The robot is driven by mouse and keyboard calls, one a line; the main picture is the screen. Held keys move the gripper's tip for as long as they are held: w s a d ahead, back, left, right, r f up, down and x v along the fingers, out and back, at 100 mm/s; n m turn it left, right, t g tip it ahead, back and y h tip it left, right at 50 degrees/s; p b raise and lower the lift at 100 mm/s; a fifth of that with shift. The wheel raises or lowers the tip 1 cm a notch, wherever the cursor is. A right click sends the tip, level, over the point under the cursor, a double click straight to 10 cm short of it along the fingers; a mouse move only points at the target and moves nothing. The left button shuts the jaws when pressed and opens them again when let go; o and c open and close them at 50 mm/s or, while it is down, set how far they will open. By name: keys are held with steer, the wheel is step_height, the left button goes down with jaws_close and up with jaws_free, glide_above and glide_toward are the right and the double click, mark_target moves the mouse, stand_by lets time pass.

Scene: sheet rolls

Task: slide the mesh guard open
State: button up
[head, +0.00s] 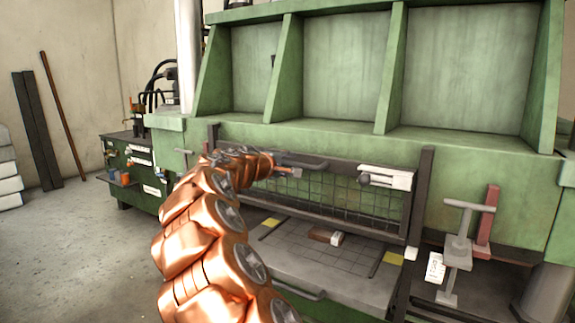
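The mesh guard (335,198) is a dark wire grid in a dark frame on the front of the green machine. It stands above a grey bed, with a gap below its lower edge. A dark horizontal bar (300,161) shows near its top left. My copper-coloured arm reaches up from the bottom, and my gripper (285,170) is at the guard's upper left part, close to this bar.
A grey bed (325,262) with yellow marks and a small brown-and-white block (326,236) lies below the guard. A white box (385,177) is at the guard's upper right. A grey T-handled stand (458,250) is at right. Open floor (85,255) lies left.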

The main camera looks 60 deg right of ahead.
steer(key=v, duration=1.2)
stand_by(0.7)
steer(key=s+a+f+y+p, duration=0.1)
steer(key=s+a+y+p, duration=0.4)
steer(key=a, duration=1)
steer(key=s+a+g+y+p, duration=0.1)
steer(key=s+a+y+p, duration=0.4)
steer(key=s+a+p, duration=0.7)
steer(key=s+a+f+g+y+p, duration=0.1)
steer(key=s+a+y+p, duration=0.4)
steer(key=a, duration=1.3)
steer(key=s+p, duration=0.3)
steer(key=s, duration=0.1)
steer(key=shift+a+f+m+y+p, duration=0.25)
steer(key=shift+f+m+y+p, duration=0.05)
steer(key=shift+f+p, duration=0.1)
steer(key=shift+d, duration=0.1)
